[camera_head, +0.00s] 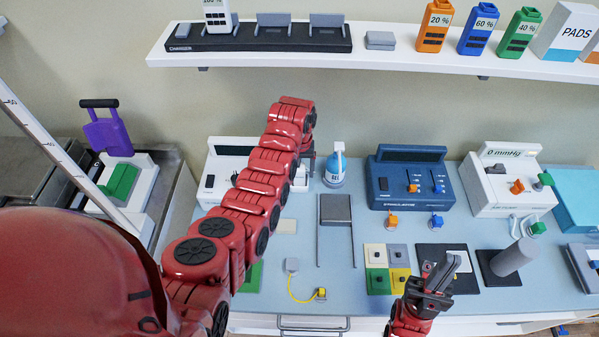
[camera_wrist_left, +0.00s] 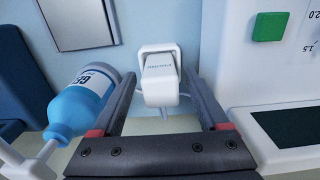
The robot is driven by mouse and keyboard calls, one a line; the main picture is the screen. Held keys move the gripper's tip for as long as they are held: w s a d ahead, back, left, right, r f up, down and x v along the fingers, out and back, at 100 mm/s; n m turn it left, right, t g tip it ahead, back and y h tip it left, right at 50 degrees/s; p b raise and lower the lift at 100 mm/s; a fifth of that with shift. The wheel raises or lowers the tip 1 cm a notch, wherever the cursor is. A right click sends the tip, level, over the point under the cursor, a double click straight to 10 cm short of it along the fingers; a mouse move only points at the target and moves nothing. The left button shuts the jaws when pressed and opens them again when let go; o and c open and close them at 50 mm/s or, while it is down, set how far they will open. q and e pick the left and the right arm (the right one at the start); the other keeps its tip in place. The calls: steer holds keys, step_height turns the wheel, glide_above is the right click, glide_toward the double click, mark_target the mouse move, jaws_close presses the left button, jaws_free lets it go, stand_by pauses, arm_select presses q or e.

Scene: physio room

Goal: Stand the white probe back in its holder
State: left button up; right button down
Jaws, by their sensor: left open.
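My left gripper (camera_head: 307,165) is at the back of the counter, beside a white device (camera_head: 222,165), partly hidden by my arm. In the left wrist view its jaws (camera_wrist_left: 165,115) are open. Between and beyond the fingertips is a white labelled block (camera_wrist_left: 160,72), which looks like the white probe. It sits within a white square-rimmed piece (camera_wrist_left: 145,50), perhaps its holder; how deep it sits I cannot tell. I see no clear contact with the fingers. My right gripper (camera_head: 437,280) hangs over the front right of the counter, its jaw gap unclear.
A shelf (camera_head: 390,62) runs above.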

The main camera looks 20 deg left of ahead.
arm_select(q)
step_height(320, 180, up, 4)
steer(key=shift+f+b, duration=0.1)
steer(key=shift+b, duration=1.05)
step_height(320, 180, up, 3)
steer(key=p, duration=0.3)
steer(key=shift+s+f, duration=0.1)
